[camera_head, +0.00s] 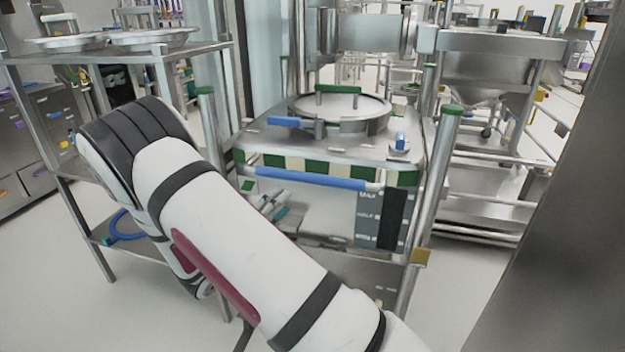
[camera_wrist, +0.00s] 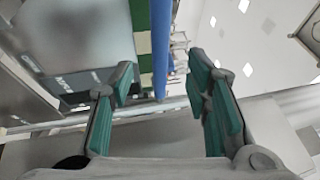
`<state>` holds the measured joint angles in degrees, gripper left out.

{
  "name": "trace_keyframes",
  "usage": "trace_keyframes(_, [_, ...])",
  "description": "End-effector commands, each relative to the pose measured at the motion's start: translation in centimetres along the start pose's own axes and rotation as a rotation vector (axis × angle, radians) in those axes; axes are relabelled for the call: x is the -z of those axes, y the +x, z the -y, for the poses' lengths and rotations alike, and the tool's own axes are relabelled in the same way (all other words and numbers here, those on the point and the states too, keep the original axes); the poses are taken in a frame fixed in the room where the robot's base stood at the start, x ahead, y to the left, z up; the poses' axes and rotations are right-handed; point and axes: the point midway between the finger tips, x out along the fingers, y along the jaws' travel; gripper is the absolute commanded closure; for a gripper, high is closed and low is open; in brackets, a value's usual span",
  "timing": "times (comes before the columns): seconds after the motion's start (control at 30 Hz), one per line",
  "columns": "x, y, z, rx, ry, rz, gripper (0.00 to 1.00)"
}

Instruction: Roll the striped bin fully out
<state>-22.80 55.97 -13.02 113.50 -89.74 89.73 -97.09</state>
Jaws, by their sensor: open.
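The striped bin (camera_head: 300,230) is a steel box with a green-and-cream striped band along its top front edge. A blue bar handle (camera_head: 310,178) runs across its front just below the stripes. My gripper (camera_head: 283,202) is in front of the bin, just below the handle, partly hidden by my arm. In the wrist view my gripper (camera_wrist: 163,80) is open, with teal pads apart. The blue handle (camera_wrist: 160,45) appears between the fingers there, with green and cream stripes beside it. I cannot tell whether it lies within the jaws or beyond the tips. Neither pad visibly touches it.
A round lidded hatch (camera_head: 340,108) tops the bin. Steel posts (camera_head: 433,180) with green caps flank it. A steel shelf rack (camera_head: 100,55) with trays stands at left. A large steel hopper (camera_head: 485,75) stands behind right. A dark panel (camera_head: 570,220) fills the right edge. Front left floor is clear.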

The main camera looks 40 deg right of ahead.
Motion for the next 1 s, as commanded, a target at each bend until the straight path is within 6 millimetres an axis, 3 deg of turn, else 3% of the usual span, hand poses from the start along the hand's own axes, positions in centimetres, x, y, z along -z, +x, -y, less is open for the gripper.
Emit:
trace_keyframes(0.53, [0.2, 10.2, 0.1, 0.0, 0.002, -0.005, 0.56])
trace_keyframes(0.73, [0.1, 11.9, 0.0, -0.001, 0.002, -0.003, 0.56])
trace_keyframes(1.0, [0.1, 12.2, 0.0, -0.001, 0.003, -0.002, 0.56])
